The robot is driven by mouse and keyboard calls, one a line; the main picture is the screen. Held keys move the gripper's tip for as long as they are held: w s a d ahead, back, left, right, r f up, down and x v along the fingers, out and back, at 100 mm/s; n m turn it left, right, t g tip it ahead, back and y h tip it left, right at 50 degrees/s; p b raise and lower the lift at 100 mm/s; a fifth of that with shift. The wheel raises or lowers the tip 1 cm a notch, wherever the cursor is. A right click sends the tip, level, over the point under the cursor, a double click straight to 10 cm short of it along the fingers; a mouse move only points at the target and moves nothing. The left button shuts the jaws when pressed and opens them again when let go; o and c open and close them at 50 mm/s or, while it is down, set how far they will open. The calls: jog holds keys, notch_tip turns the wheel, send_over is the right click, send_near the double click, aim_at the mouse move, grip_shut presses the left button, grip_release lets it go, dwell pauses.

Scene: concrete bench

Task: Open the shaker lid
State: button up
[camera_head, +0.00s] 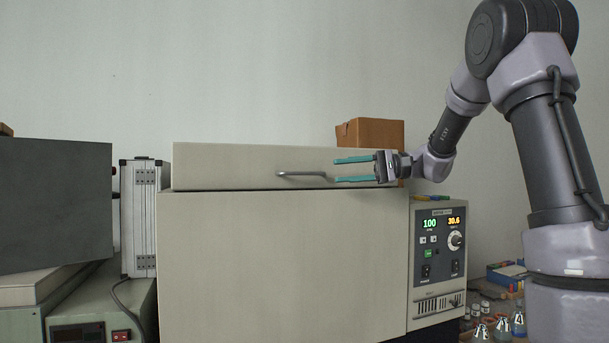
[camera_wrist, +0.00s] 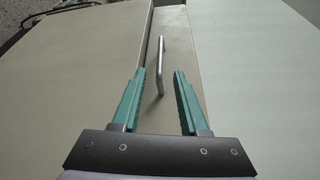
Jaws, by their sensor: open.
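The shaker (camera_head: 285,260) is a large beige box with a control panel (camera_head: 440,255) on its right. Its lid (camera_head: 235,165) is the upper section and lies closed. A grey bar handle (camera_head: 302,174) is on the lid's front; it also shows in the wrist view (camera_wrist: 160,65). My gripper (camera_head: 335,170) has two teal fingers and is open and empty. It points left in the head view, at about handle height, with the fingertips just right of the handle. In the wrist view the handle's near end lies between the lines of the two fingers (camera_wrist: 158,73), apart from both.
A cardboard box (camera_head: 370,133) stands behind the lid at the right. A silver case (camera_head: 140,215) and a dark grey box (camera_head: 55,205) stand at the left. Small flasks (camera_head: 500,325) stand at the lower right. The wall above the lid is clear.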

aim_at(309, 173)
jog(key=a, duration=1)
jog(key=shift+w+a+f, duration=0.15)
jog(key=shift+a+f, duration=0.15)
jog(key=shift+f, duration=0.1)
grip_shut()
dwell(0.9)
